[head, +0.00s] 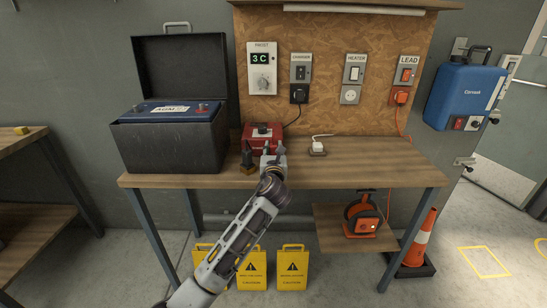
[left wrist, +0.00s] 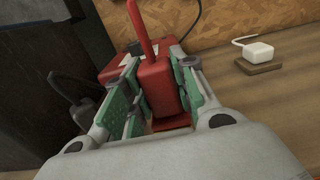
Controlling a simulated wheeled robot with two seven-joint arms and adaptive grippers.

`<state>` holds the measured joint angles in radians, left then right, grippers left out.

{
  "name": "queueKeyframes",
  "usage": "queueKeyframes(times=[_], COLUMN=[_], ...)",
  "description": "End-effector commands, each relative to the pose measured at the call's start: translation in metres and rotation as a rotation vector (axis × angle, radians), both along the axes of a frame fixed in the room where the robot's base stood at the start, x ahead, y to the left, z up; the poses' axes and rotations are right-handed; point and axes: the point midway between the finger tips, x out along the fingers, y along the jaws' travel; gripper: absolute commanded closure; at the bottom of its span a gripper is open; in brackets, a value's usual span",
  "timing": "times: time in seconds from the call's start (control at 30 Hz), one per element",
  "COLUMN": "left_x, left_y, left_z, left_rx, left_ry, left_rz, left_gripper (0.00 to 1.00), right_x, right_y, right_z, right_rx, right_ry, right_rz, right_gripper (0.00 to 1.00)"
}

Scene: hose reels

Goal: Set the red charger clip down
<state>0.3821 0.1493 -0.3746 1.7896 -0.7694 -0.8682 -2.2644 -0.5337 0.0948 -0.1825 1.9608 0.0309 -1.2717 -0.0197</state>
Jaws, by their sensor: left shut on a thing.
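My left gripper (head: 271,156) is at the middle of the workbench, just in front of the red charger (head: 262,137). In the left wrist view the gripper (left wrist: 153,88) has its green pads on both sides of the red charger clip (left wrist: 155,82) and is shut on it. A red lead rises from the clip's upper end. In the head view the clip is mostly hidden by the gripper. Whether its lower end touches anything is unclear. The black clip (head: 247,160) stands on a small wooden block to the left. My right gripper is out of view.
An open black battery box (head: 168,146) with a blue battery (head: 172,111) stands at the bench's left. A white plug (head: 318,145) sits on a small block to the right. The bench top (head: 380,160) is clear farther right. Yellow signs (head: 292,268) stand on the floor below.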

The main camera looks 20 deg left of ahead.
Motion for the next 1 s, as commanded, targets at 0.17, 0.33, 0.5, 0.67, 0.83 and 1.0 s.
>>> queueKeyframes(times=[0.17,0.33,0.5,0.67,0.83,1.0], left_x=[0.0,0.0,0.0,0.0,0.0,0.0], left_y=[0.0,0.0,0.0,0.0,0.0,0.0], left_z=[-0.018,-0.02,-0.02,-0.022,-0.023,-0.023], left_rx=[-0.001,0.0,0.0,0.002,0.001,0.001], left_ry=[0.002,0.0,0.0,0.002,0.001,0.001], left_rz=[0.0,0.0,0.0,0.0,0.0,0.0], left_gripper=[0.99,0.99,0.99,0.99,0.56,0.51], right_x=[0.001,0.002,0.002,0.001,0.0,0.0], right_y=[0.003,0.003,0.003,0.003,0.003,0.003], right_z=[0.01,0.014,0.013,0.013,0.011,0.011], right_rx=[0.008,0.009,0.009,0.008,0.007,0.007], right_ry=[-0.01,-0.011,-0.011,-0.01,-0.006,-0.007], right_rz=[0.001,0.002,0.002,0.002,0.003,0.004], right_gripper=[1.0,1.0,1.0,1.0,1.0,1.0])
